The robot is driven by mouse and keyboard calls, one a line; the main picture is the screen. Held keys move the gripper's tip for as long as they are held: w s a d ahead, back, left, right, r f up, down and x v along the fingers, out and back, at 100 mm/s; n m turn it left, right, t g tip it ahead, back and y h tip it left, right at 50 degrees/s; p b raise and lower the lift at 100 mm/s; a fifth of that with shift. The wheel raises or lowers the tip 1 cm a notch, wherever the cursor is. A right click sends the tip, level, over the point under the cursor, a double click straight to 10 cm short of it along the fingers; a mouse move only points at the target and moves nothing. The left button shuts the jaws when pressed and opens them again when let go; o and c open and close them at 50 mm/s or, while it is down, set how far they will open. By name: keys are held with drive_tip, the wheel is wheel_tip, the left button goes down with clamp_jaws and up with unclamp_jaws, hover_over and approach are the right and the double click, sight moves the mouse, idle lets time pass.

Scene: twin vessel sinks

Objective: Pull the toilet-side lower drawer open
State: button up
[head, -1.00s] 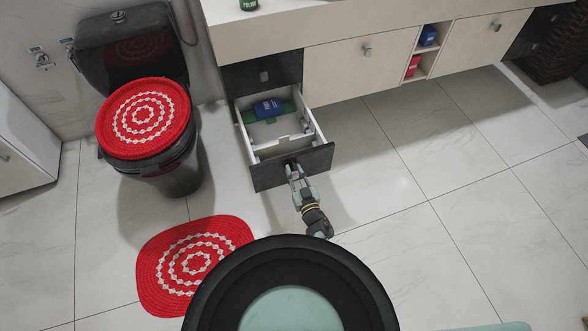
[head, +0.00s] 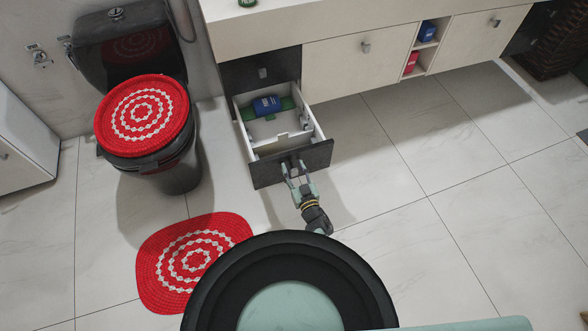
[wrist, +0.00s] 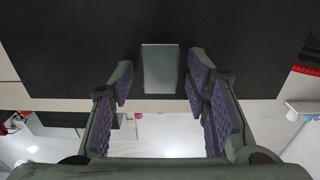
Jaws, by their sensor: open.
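The toilet-side lower drawer (head: 268,173) has a dark front and stands pulled well out of the vanity, its white inside showing. In it lie a blue packet (head: 267,105) and a green item (head: 247,115). My gripper (head: 295,172) is at the drawer front, its fingers spread. In the wrist view the grey handle (wrist: 160,69) sits between the spread fingertips (wrist: 160,83) of my gripper, with a gap on each side. In the head view the fingers partly hide the handle.
The closed dark upper drawer (head: 262,72) is above. The toilet (head: 143,115) with a red-and-white cover stands left, and a matching mat (head: 196,262) lies in front. Cream cabinets (head: 350,70) and open shelves (head: 420,55) run right. The tiled floor right of the drawer is clear.

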drive_tip(key=v, duration=0.7)
drive_tip(key=shift+s, duration=0.25)
drive_tip(key=shift+w+r, duration=0.1)
